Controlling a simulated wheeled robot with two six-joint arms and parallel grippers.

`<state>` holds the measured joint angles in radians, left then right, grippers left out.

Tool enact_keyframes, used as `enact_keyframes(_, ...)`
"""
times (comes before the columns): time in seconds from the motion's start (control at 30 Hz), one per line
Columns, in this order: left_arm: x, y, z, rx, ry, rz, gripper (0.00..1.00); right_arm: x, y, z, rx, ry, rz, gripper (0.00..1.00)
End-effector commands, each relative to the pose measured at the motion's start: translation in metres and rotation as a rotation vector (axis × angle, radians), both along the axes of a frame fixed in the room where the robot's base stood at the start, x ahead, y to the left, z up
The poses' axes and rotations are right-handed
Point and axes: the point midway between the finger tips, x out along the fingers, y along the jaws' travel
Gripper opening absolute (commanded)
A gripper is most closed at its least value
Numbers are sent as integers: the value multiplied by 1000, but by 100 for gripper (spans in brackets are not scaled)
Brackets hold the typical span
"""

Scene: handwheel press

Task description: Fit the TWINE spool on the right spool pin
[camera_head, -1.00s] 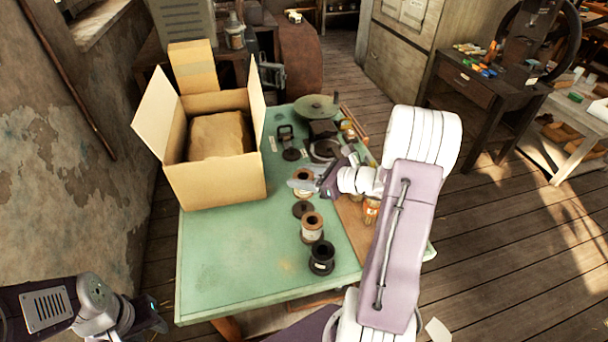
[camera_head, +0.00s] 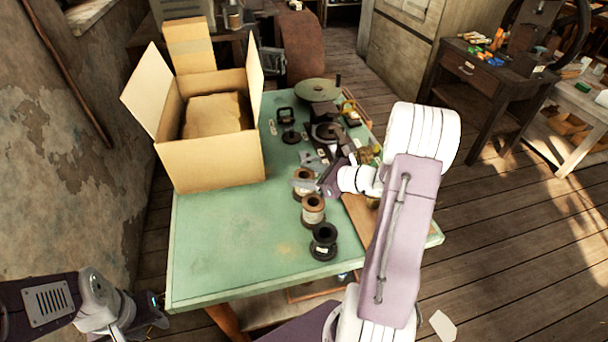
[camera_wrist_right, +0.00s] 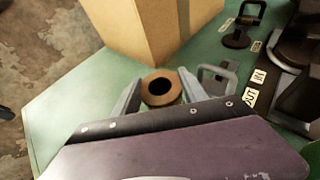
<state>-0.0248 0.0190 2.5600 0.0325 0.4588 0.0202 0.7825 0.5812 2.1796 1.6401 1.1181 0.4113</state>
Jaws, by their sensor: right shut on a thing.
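My right gripper (camera_head: 312,184) is shut on a brown-topped spool (camera_wrist_right: 160,88), which sits between its two fingers in the right wrist view. In the head view this spool (camera_head: 300,176) is partly covered by the gripper. A copper-brown spool (camera_head: 313,211) and a black spool (camera_head: 323,241) stand upright in a row nearer the front. I cannot read which spool is marked TWINE. I cannot tell whether the held spool touches the table or a pin. My left gripper (camera_head: 155,316) hangs at the lower left, off the table; its fingers are unclear.
An open cardboard box (camera_head: 212,165) stands at the table's left back. A round green plate (camera_head: 318,91), a dark round base (camera_head: 291,136) and dark press parts crowd the back right. The green table (camera_head: 225,245) is clear at front left.

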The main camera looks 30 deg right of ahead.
Motion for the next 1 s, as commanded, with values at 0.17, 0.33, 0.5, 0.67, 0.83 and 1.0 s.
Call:
enact_keyframes(0.17,0,0,1,0,0,0,36,0,0,1,0,0,0,75)
enact_keyframes(0.33,0,0,1,0,0,0,36,0,0,1,0,0,0,76)
enact_keyframes(0.5,0,0,1,0,0,0,36,-2,-2,1,0,0,-1,76)
enact_keyframes(0.67,0,0,3,0,0,0,36,-23,-16,13,-3,-3,-6,76)
enact_keyframes(0.83,0,0,6,0,0,0,36,-53,-34,27,-2,-1,-5,76)
enact_keyframes(1.0,0,0,7,0,0,0,36,-69,-43,34,0,0,-2,76)
